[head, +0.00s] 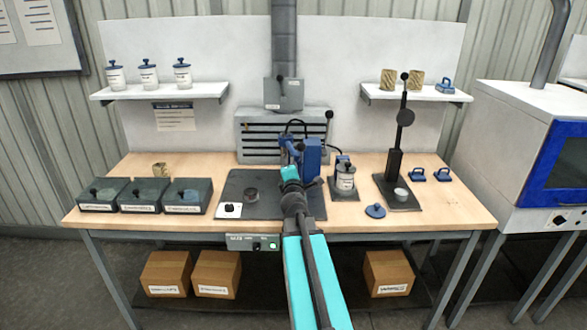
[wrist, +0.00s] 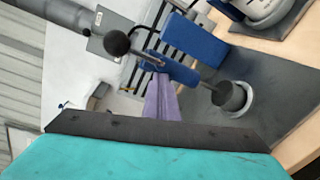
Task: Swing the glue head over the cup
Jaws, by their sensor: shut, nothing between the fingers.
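The blue glue head (wrist: 178,70) lies just beyond my fingertips in the wrist view, and a thin rod runs from it toward a dark round piece in a pale ring (wrist: 246,107), perhaps the cup. In the head view my gripper (head: 289,160) partly hides the glue head.
A labelled jar (head: 345,178) stands on a dark pad right of the machine. A black stand (head: 395,160) rises farther right. Dark boxes (head: 146,196) line the bench's left side. A black ball knob (wrist: 117,43) is close to my fingers.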

